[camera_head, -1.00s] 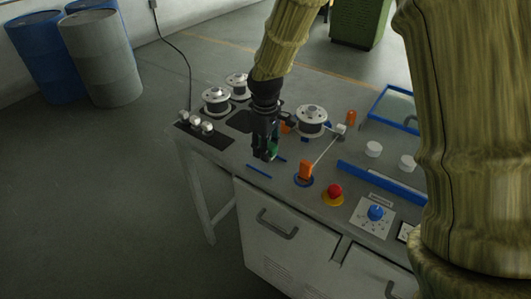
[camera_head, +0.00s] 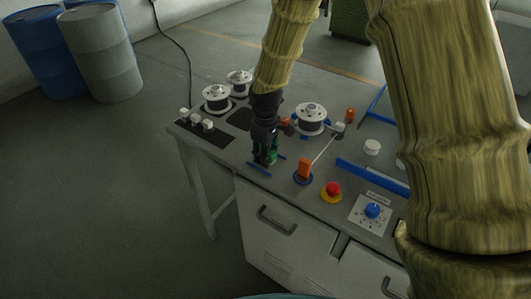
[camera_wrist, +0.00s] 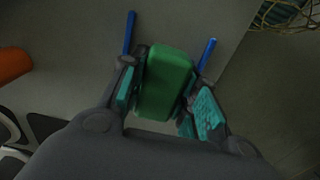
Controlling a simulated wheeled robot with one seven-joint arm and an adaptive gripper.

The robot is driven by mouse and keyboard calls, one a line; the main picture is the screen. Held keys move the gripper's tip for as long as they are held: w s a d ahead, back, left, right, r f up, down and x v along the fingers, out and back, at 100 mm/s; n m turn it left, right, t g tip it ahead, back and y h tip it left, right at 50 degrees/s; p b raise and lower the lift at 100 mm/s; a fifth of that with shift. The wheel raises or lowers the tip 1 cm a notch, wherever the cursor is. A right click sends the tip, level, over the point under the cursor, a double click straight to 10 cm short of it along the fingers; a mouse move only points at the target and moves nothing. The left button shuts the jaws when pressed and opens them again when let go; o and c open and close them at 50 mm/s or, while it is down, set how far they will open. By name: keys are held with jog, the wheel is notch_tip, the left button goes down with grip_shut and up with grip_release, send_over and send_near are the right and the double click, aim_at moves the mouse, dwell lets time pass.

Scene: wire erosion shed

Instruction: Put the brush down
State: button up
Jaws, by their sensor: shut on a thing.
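The brush shows as a green block (camera_wrist: 167,82) in the wrist view, between the teal pads of my gripper (camera_wrist: 165,95). My gripper is shut on it. In the head view my gripper (camera_head: 265,159) points down at the near left part of the grey bench top (camera_head: 230,158), with a bit of the green brush (camera_head: 273,156) showing. Two blue strips lie on the bench on either side of the brush, a left one (camera_wrist: 130,32) and a right one (camera_wrist: 207,54). I cannot tell whether the brush's underside touches the bench.
Spools (camera_head: 310,118) stand behind. White knobs (camera_head: 196,120) sit to the left. The bench's front edge is close.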

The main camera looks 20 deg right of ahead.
jog(key=shift+f, duration=0.3)
jog(key=o, duration=1.1)
jog(key=shift+o, duration=0.2)
jog(key=shift+r+b, duration=0.1)
jog(key=shift+b, duration=0.2)
jog(key=shift+r, duration=0.35)
notch_tip(320, 180, up, 11)
jog(key=b, duration=0.3)
jog(key=shift+a+f, duration=0.15)
